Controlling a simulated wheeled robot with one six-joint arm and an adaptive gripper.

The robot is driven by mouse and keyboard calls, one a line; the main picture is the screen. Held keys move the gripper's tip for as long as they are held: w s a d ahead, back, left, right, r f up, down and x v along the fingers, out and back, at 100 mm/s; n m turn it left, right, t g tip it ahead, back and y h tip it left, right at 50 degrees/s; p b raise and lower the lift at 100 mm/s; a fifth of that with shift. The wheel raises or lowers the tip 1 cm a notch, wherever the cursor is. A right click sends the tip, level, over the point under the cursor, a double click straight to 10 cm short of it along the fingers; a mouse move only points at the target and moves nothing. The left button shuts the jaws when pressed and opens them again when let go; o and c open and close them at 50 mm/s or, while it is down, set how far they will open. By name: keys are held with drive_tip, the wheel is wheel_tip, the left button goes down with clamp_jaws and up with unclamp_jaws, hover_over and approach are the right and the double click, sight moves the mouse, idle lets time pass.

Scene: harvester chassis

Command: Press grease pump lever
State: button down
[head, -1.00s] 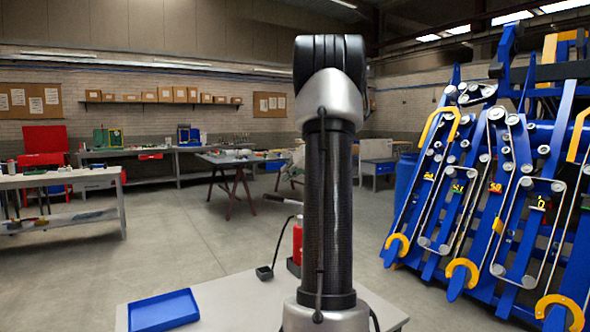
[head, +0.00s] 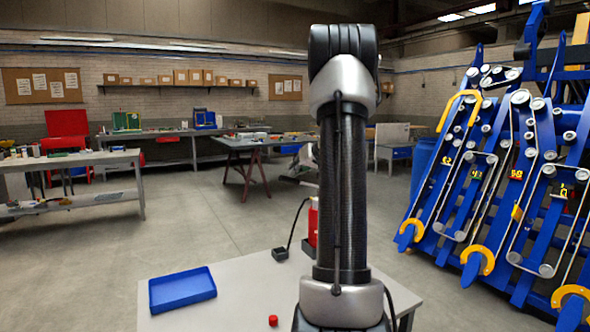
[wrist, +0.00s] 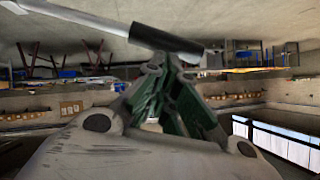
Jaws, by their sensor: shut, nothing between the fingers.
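The grease pump's red body (head: 313,222) stands on the grey table, mostly hidden behind my arm in the head view. A black hose runs from it to a small black end piece (head: 280,254) on the table. In the wrist view, the pump lever shows as a pale rod with a dark grip (wrist: 166,38), crossing the top of the picture. My gripper (wrist: 163,64) is shut and empty, its tips close to the dark grip. I cannot tell whether they touch it. My gripper cannot be made out in the head view.
The grey table (head: 230,295) holds a blue tray (head: 182,289) and a small red part (head: 273,320). The blue harvester chassis (head: 500,200) with yellow hooks stands at the right. Workbenches line the back and left. The floor between is open.

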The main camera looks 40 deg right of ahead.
drive_tip(key=a+f+n+h, duration=0.1)
drive_tip(key=a+f, duration=0.2)
drive_tip(key=f, duration=0.6)
drive_tip(key=shift+w+g+h, duration=0.25)
drive_tip(key=shift+g+h, duration=0.05)
idle(0.3)
drive_tip(key=s+a+r, duration=0.3)
drive_tip(key=s+r, duration=0.5)
drive_tip(key=r, duration=0.1)
drive_tip(key=shift+s+a+r, duration=0.2)
drive_tip(key=shift+s+a, duration=0.05)
drive_tip(key=shift+a, duration=0.05)
idle(2.0)
